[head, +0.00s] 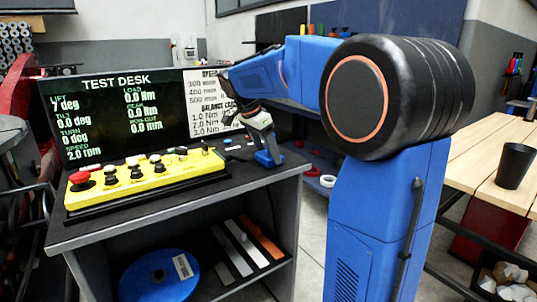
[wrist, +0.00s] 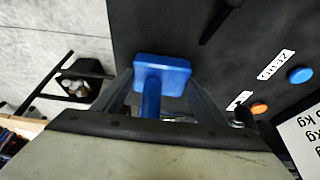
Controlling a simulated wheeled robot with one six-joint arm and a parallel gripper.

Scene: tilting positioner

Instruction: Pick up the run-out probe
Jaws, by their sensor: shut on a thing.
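The run-out probe shows in the wrist view as a blue rectangular block (wrist: 162,70) on a blue stem. The stem runs back between the two fingers of my gripper (wrist: 160,92), which is shut on it. In the head view my gripper (head: 260,132) points down over the right end of the dark test desk (head: 160,205). The blue part of the probe (head: 268,158) shows below it, close to the desk top. I cannot tell whether it touches the desk. My gripper hides the upper part of the probe.
A yellow control box (head: 150,188) with a red button and several knobs stands left of my gripper. A screen (head: 120,115) and a white sheet (head: 203,92) stand behind. A blue button (wrist: 300,75) and an orange button (wrist: 259,108) are near the probe. A blue disc (head: 160,280) lies below.

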